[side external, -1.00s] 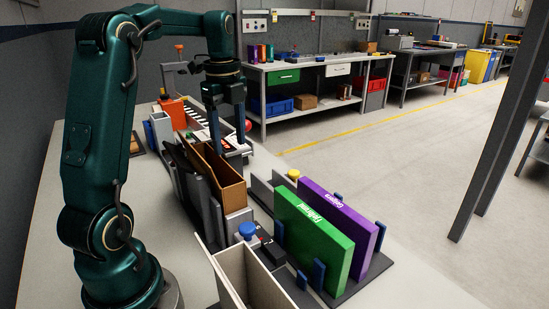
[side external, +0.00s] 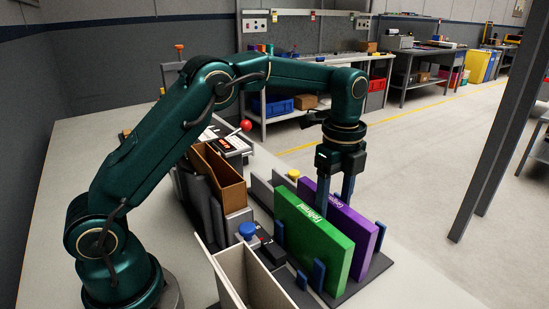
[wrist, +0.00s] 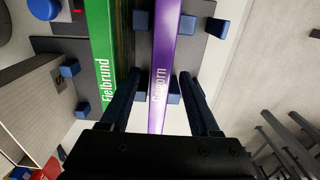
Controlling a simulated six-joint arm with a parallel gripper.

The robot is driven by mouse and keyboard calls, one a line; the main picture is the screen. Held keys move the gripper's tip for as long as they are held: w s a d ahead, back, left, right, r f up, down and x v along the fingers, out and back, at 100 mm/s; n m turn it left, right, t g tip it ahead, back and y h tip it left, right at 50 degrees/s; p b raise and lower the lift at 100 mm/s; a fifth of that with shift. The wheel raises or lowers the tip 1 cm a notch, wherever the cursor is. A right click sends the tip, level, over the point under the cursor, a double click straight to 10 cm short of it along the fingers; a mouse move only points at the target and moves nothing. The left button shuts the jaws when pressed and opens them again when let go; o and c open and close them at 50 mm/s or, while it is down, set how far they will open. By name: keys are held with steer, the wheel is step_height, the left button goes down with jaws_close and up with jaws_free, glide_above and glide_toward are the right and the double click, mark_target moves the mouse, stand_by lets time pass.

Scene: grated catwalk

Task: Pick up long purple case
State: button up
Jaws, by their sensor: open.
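The long purple case (side external: 362,232) stands upright on edge in a dark rack, parallel to and behind the green case (side external: 312,240) in the side view. My gripper (side external: 335,193) is open above the purple case, fingers pointing down. In the wrist view the purple case (wrist: 165,75) runs between the two open fingers of my gripper (wrist: 160,76), with a gap on each side. The green case (wrist: 101,60) lies left of the left finger there. Whether the fingertips are below the purple case's top edge is hard to tell.
Blue posts (side external: 319,275) on the rack's dark base (side external: 368,280) flank the cases. A beige open bin (side external: 232,270), a blue knob (side external: 247,230) and a brown holder (side external: 222,178) stand to the left. Open floor lies to the right.

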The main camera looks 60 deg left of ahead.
mark_target(332, 215)
steer(key=shift+f, duration=1.75)
jaws_close()
steer(key=shift+r, duration=0.15)
